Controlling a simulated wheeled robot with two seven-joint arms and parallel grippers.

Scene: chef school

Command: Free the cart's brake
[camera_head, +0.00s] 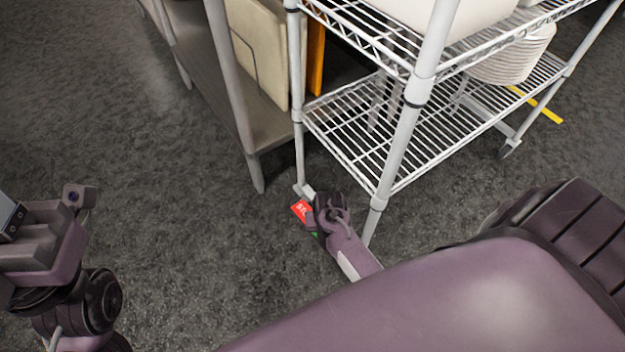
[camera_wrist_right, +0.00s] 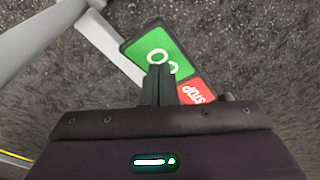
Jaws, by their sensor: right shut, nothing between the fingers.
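The cart (camera_head: 418,95) is a wire shelf cart with pale posts. Its brake lies low by the floor at the cart's near left post. The brake's red STOP pad (camera_head: 300,209) shows beside my right gripper (camera_head: 313,222), with a sliver of green. In the right wrist view, the brake's green GO pad (camera_wrist_right: 158,52) and red STOP pad (camera_wrist_right: 196,93) lie side by side. My right gripper (camera_wrist_right: 159,72) is shut and empty, its tips over the lower edge of the green pad; contact is unclear. My left gripper (camera_head: 30,240) is at the left edge, its fingers not clearly seen.
A grey table (camera_head: 225,85) with a lower shelf holding boards (camera_head: 262,45) stands left of the cart. Stacked white dishes (camera_head: 512,58) sit on the cart. A yellow floor line (camera_head: 545,110) runs behind it. The floor (camera_head: 190,240) at left is clear.

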